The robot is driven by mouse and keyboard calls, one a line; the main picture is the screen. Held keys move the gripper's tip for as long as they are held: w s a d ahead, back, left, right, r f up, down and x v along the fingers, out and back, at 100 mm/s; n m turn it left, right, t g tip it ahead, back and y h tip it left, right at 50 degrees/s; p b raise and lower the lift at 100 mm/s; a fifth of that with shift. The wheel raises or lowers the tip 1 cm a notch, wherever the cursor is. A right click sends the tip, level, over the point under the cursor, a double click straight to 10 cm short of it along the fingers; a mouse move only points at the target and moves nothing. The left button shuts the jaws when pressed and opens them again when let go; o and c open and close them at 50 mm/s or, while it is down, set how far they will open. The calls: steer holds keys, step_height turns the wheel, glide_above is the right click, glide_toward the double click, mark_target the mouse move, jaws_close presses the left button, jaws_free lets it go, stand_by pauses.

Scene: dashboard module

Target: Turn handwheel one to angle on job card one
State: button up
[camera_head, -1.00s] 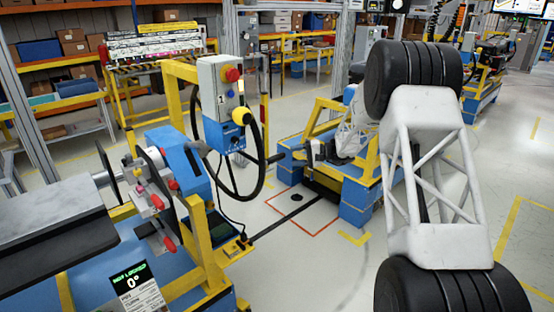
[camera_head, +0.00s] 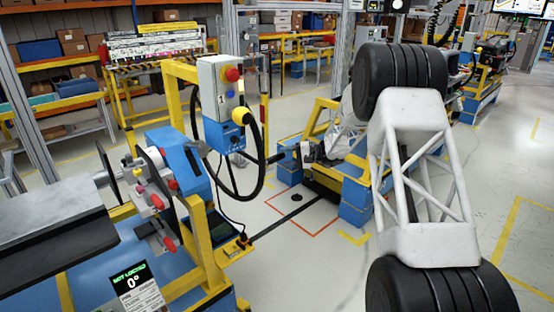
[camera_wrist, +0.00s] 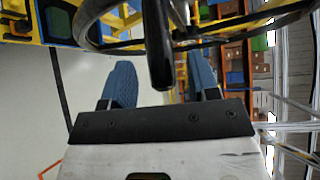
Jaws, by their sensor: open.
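Handwheel one, with a black rim (camera_head: 258,165), stands upright beside the grey and blue control box marked 1 (camera_head: 222,92). Its black handle (camera_head: 276,158) sticks out to the right. My gripper (camera_head: 298,154) is just right of the handle, small in the head view. In the wrist view, my gripper (camera_wrist: 160,66) is open, its two blue fingers apart. The black handle (camera_wrist: 157,45) shows between them, and I cannot tell if either finger touches it. A display (camera_head: 133,281) at lower left reads "NOT LOCKED" and 0°; the small print below it is unreadable.
A yellow frame (camera_head: 205,240) and blue machine base stand under and left of the wheel. A blue and yellow stand (camera_head: 360,190) is behind my forearm.

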steer(key=shift+a+f, duration=0.15)
steer(key=shift+a, duration=0.8)
steer(key=shift+a+f, duration=0.15)
steer(key=shift+a, duration=0.8)
steer(key=shift+c, duration=0.3)
jaws_close()
